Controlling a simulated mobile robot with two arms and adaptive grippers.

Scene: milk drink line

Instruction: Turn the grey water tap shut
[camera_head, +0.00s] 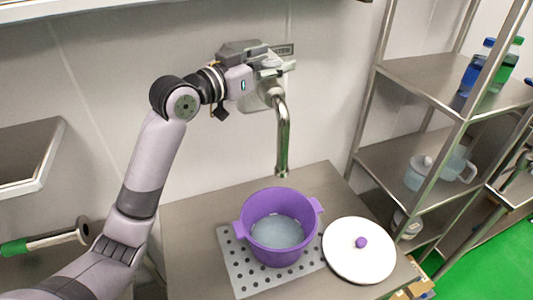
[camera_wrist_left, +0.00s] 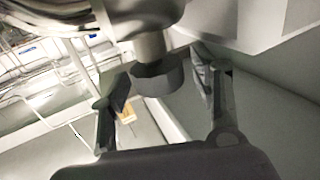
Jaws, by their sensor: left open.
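The metal tap stands out from the back wall, its curved spout (camera_head: 284,125) pointing down above a purple pot (camera_head: 263,231). My left gripper (camera_head: 276,64) is up at the tap's body, in front of the wall. In the left wrist view, my left gripper (camera_wrist_left: 160,78) has its fingers spread on either side of a grey round knob (camera_wrist_left: 158,76). The knob sits between the fingers with gaps visible, so it is not clamped. In the head view the gripper hides most of the knob. No stream shows below the spout. My right gripper is out of view.
The pot, with pale bluish contents, stands on a perforated grey plate (camera_head: 241,277) on the steel counter (camera_head: 190,225). A white lid (camera_head: 358,262) with a purple knob lies to its right. A steel shelf (camera_head: 420,75) with bottles and a jug stands at right.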

